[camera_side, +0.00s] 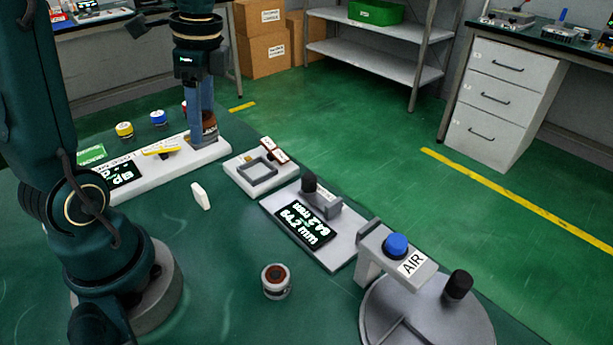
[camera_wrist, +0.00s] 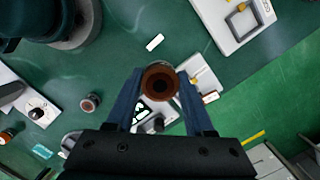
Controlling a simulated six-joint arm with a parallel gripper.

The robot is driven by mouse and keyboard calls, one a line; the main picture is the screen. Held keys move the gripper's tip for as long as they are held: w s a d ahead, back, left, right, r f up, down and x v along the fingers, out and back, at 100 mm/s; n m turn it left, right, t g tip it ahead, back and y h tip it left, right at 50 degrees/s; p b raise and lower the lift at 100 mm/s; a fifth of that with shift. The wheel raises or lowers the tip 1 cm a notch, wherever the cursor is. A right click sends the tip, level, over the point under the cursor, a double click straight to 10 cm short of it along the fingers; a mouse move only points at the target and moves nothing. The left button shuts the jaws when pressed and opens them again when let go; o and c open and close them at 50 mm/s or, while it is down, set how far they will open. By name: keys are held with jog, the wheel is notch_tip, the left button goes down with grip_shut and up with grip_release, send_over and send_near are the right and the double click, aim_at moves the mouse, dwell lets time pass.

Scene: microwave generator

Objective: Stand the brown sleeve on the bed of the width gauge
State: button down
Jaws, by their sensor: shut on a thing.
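The brown sleeve (camera_side: 209,120) is held between the blue fingers of my gripper (camera_side: 202,118), above the table. In the wrist view the sleeve (camera_wrist: 160,84) stands between both fingertips (camera_wrist: 160,90), its open end facing the camera. The grey plate with a lit mm display (camera_side: 308,222), which looks like the width gauge, lies on the green table in the middle of the side view. It carries a grey jaw and a black knob. In the wrist view its display (camera_wrist: 150,112) shows partly beyond the sleeve, which is apart from it in the side view.
A white tray with a square frame (camera_side: 240,167) lies behind the gauge plate. A long white base (camera_side: 190,160) lies at the left. A small white block (camera_side: 201,196), a grey-white ring with a brown centre (camera_side: 275,282) and an AIR stand (camera_side: 411,264) are around.

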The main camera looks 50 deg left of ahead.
jog(key=w+d+m, duration=0.2)
jog(key=w+d, duration=0.1)
jog(key=w, duration=0.4)
jog(key=m, duration=0.3)
send_over(348, 225)
jog(key=f, duration=0.9)
jog(key=shift+a, duration=0.25)
jog(key=shift+w+d+f+t, duration=0.1)
jog(key=shift+d+f+t, duration=0.2)
jog(key=shift+d, duration=0.2)
jog(key=shift+f+n, duration=0.3)
jog(key=shift+f, duration=1.65)
jog(key=shift+f, duration=0.2)
jog(key=shift+c, duration=1.4)
grip_release()
